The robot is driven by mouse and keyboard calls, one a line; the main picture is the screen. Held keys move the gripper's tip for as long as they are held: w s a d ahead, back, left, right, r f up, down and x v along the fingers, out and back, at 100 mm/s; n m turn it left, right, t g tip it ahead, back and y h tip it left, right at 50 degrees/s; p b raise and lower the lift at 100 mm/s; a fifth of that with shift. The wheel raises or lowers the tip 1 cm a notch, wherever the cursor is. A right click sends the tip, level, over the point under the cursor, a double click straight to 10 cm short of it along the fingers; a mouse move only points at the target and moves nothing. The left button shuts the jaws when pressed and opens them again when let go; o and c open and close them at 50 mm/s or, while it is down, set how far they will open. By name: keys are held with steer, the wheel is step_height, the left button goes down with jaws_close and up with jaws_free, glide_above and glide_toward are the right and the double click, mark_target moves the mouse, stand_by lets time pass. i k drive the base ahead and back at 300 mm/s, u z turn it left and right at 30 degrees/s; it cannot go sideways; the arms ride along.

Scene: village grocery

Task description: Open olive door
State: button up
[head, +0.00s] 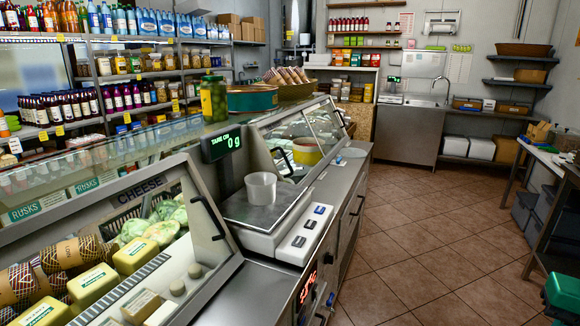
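No door of olive colour and no door labelled as olive shows clearly. A jar of green olives (214,98) stands on top of the counter. Just beyond it is a glass display case (300,135) with a slanted glass front; a yellow tub (307,154) shows inside. A black handle (282,160) is at this case's near end, and the case looks closed. The nearer cheese case (150,225) also has slanted glass and a black handle (208,217). Steel cabinet doors (352,205) line the counter's right side. My gripper is not in view.
A scale (265,205) with a white cup (261,187) stands between the two cases. The tiled floor (430,240) right of the counter is open. A table (550,160) and dark crates (523,208) stand along the right. A steel sink unit (408,133) is at the back.

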mark_target(271, 127)
steer(key=z, duration=0.4)
steer(key=i, duration=1.1)
steer(key=u, duration=0.35)
